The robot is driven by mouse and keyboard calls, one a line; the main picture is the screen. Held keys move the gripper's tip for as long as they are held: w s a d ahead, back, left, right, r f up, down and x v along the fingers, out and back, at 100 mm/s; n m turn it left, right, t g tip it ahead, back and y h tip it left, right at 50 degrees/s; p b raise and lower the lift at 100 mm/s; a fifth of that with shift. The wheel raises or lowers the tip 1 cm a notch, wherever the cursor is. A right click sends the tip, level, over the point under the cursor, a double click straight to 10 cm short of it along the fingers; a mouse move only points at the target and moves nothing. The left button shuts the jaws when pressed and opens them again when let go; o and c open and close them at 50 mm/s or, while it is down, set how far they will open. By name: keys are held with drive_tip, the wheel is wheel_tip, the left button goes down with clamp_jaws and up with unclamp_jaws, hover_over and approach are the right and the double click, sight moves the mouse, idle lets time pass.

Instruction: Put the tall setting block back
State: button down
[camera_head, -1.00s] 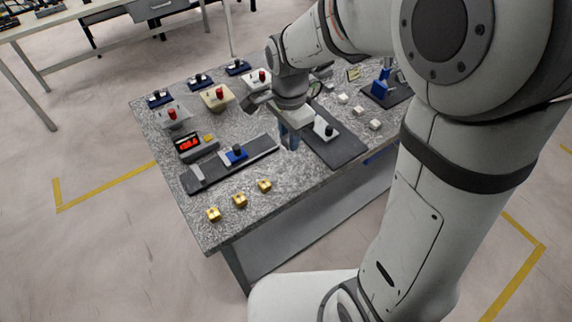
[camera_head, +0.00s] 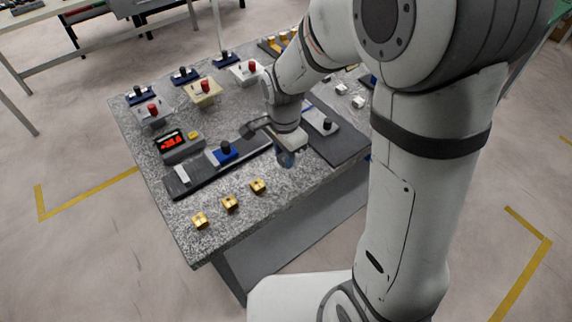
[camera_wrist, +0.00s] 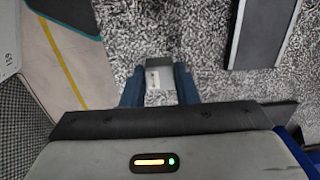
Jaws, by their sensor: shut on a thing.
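My gripper (camera_head: 286,158) is above the front part of the speckled bench, between the long black rail with the blue slide and the dark plate at the right. In the wrist view its two blue fingers (camera_wrist: 159,88) are shut on a light grey block (camera_wrist: 160,78), which I take to be the tall setting block. A small dark mark shows on the block's top. Its lower part is hidden, and I cannot tell its height above the bench. In the head view the gripper hides the block.
The rail (camera_head: 190,186) carries a blue slide (camera_head: 222,155). Several yellow blocks (camera_head: 230,202) stand along the front edge. A dark plate (camera_head: 343,147) lies right of my gripper. A red display (camera_head: 171,141) and push-button boxes (camera_head: 203,93) are behind. Bare bench (camera_head: 240,113) shows between them.

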drive_tip(key=shift+s+f, duration=0.1)
drive_tip(key=shift+f, duration=1.95)
drive_tip(key=shift+f, duration=0.1)
drive_tip(key=c, duration=1.1)
unclamp_jaws()
